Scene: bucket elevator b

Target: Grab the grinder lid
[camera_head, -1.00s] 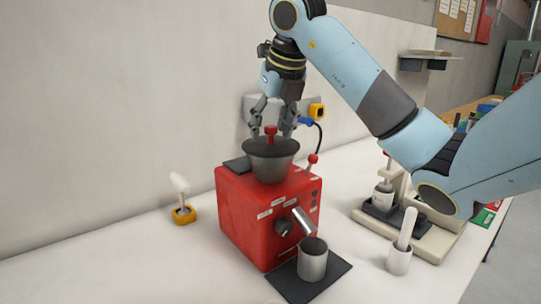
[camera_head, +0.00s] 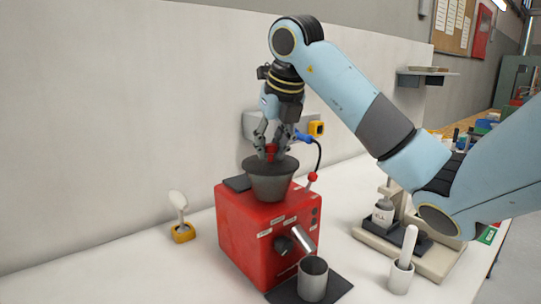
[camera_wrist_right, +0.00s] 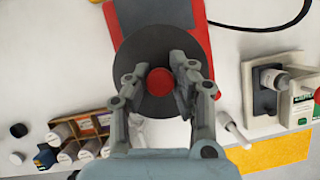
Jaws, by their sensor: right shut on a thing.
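The red grinder (camera_head: 247,238) stands on the white table with a dark grey hopper (camera_head: 270,186) on top. The dark, round grinder lid (camera_head: 262,164) sits on the hopper, with a red knob at its middle. In the right wrist view the lid (camera_wrist_right: 150,100) is a dark disc with the red knob (camera_wrist_right: 161,82) between my fingers. My right gripper (camera_head: 271,152) points down from above and is shut on the knob. The lid appears to rest on the hopper rim. My left gripper is not in view.
A metal cup (camera_head: 312,279) stands on a dark mat in front of the grinder. A white-handled tool in a yellow holder (camera_head: 183,233) is at left. A white cup with a pestle-like rod (camera_head: 402,276) and a beige press (camera_head: 425,249) are at right. A wall socket with a cable is behind.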

